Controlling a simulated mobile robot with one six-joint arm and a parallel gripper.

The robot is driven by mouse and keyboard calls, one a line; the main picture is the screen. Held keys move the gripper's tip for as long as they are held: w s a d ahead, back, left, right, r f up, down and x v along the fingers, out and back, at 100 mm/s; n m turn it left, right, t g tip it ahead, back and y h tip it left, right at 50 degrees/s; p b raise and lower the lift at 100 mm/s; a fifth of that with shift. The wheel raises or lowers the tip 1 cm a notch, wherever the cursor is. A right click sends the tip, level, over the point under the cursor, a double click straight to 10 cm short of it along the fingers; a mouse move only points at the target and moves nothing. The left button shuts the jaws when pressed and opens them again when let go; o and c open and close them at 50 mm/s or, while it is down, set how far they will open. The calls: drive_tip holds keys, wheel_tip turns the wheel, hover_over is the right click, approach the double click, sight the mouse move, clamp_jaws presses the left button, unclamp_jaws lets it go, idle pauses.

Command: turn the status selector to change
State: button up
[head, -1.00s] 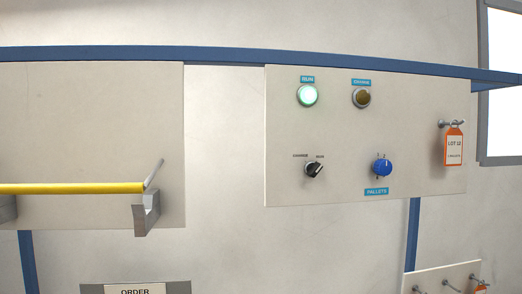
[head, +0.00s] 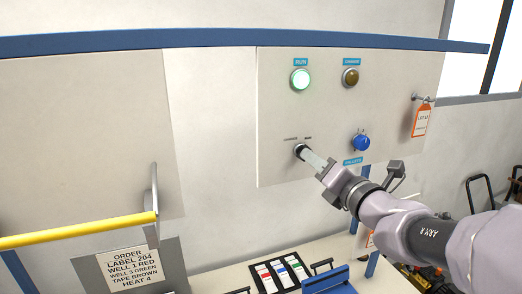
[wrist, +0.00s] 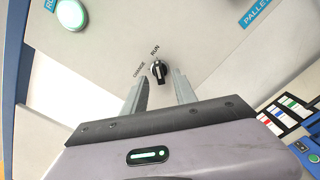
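The status selector (wrist: 160,71) is a small black knob with a light pointer mark, on the pale panel. In the wrist view its CHANGE label (wrist: 139,69) is to its left and its RUN label (wrist: 155,50) above it; the mark seems turned toward RUN. My gripper (wrist: 163,77) is open, with one finger on each side of the knob. I cannot tell whether they touch it. In the head view my gripper (head: 308,155) reaches the selector (head: 299,150) from the lower right and partly hides it. The green RUN lamp (head: 300,79) is lit; the amber CHANGE lamp (head: 351,77) is dark.
A blue pallets knob (head: 361,142) is right of the selector, above my arm. An orange lot tag (head: 421,121) hangs at the panel's right. A yellow bar handle (head: 80,231) is at left, above an order sign (head: 130,265). A bench with colored strips (head: 282,270) lies below.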

drive_tip(key=x, duration=0.3)
drive_tip(key=shift+w+a, duration=0.15)
drive_tip(key=shift+w, duration=0.05)
drive_tip(key=shift+s, duration=0.1)
clamp_jaws()
drive_tip(key=shift+n+b, duration=7.9)
drive_tip(key=shift+b, duration=0.95)
drive_tip(key=shift+r, duration=0.1)
